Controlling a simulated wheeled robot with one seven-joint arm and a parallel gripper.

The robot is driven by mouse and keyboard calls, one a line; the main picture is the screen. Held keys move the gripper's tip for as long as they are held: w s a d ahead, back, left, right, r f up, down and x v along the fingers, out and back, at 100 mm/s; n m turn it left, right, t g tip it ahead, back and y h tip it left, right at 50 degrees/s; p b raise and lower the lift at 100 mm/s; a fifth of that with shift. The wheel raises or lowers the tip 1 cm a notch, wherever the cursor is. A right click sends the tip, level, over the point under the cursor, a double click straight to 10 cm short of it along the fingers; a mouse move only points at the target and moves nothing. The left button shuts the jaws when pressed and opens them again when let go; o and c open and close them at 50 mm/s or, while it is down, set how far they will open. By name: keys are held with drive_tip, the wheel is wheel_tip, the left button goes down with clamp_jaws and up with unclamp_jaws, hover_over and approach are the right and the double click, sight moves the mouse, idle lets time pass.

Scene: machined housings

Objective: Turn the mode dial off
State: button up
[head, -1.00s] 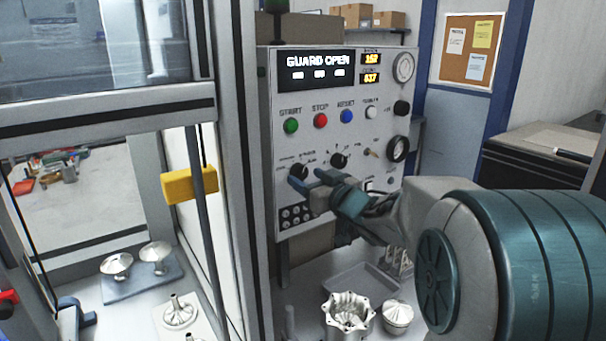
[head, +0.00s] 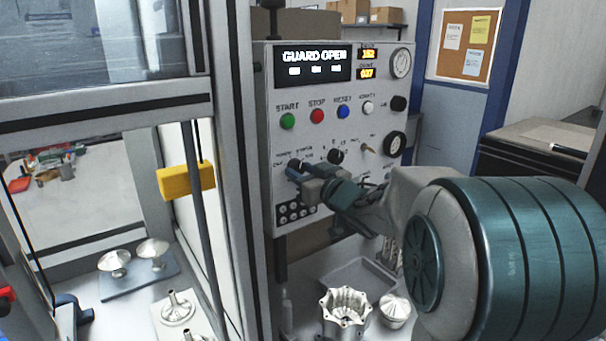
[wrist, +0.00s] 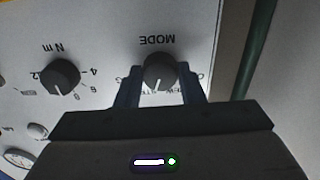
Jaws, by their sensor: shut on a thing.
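The mode dial (wrist: 160,70) is a round dark knob under an upside-down MODE label in the wrist view. Its white pointer line points to the bottom of that picture. Some lettering around it is hidden by my fingers. My gripper (wrist: 161,78) has one blue-grey finger on each side of the knob and is shut on it. In the head view, the mode dial (head: 293,163) is at the lower left of the white control panel (head: 330,110), partly hidden by my gripper (head: 305,172).
A second dark knob, marked N m (wrist: 61,76), is beside the mode dial. Green, red and blue buttons (head: 317,116) sit above. The display (head: 313,68) reads GUARD OPEN. A machine frame post (head: 236,150) stands close left. A metal housing (head: 346,312) stands below the panel.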

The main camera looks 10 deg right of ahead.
drive_tip(key=shift+f, duration=0.1)
drive_tip(key=n+b, duration=0.7)
drive_tip(key=n, duration=0.1)
drive_tip(key=shift+f+n+b, duration=0.1)
drive_tip(key=shift+n+b, duration=0.25)
drive_tip(key=shift+n, duration=0.05)
drive_tip(key=n+b, duration=0.3)
drive_tip(key=n, duration=0.2)
drive_tip(key=shift+b, duration=0.3)
drive_tip(key=shift+r+n+b, duration=0.2)
drive_tip(key=shift+n+b, duration=0.75)
drive_tip(key=shift+n, duration=0.85)
drive_tip(key=o, duration=1)
drive_tip(key=shift+r, duration=0.1)
drive_tip(key=shift+d, duration=0.1)
